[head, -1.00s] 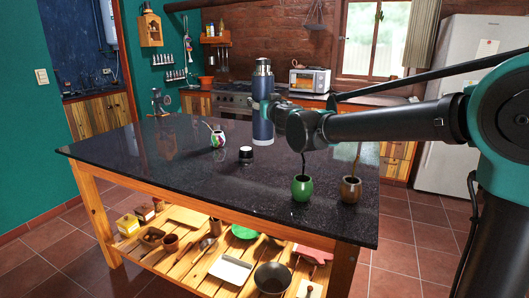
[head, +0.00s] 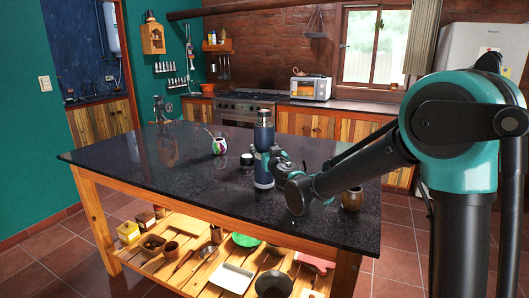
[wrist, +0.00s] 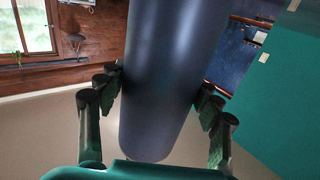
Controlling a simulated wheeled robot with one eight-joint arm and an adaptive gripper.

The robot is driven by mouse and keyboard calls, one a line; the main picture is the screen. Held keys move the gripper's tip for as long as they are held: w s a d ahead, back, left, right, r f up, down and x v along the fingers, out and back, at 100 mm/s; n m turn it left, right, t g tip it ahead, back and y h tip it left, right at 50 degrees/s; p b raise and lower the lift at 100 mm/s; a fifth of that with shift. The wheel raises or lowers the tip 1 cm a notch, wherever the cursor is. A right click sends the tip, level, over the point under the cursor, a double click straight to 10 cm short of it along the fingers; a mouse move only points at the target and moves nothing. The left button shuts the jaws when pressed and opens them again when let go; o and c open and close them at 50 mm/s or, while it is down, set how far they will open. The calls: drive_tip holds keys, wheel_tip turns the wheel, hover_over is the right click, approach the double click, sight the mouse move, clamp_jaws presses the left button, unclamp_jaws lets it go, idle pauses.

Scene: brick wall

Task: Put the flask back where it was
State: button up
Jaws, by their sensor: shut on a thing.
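The flask (head: 264,138) is a tall dark blue cylinder with a metallic top, upright at the middle of the dark table (head: 150,165). My gripper (head: 267,160) is shut on its side, with my arm reaching in from the right. In the wrist view the flask (wrist: 165,80) stands large between the two fingers of my gripper (wrist: 160,98), one on each side. The flask's base is low over the tabletop; I cannot tell whether it touches.
A small black lidded thing (head: 247,160) is just left of the flask. A painted mate gourd (head: 219,147) is farther left. A brown mate cup (head: 352,200) stands at the right, beside my arm. The table's left front is clear.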

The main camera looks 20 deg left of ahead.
drive_tip(key=shift+f, duration=0.6)
drive_tip(key=o, duration=1.9)
drive_tip(key=shift+s+d, duration=0.1)
drive_tip(key=v, duration=1.2)
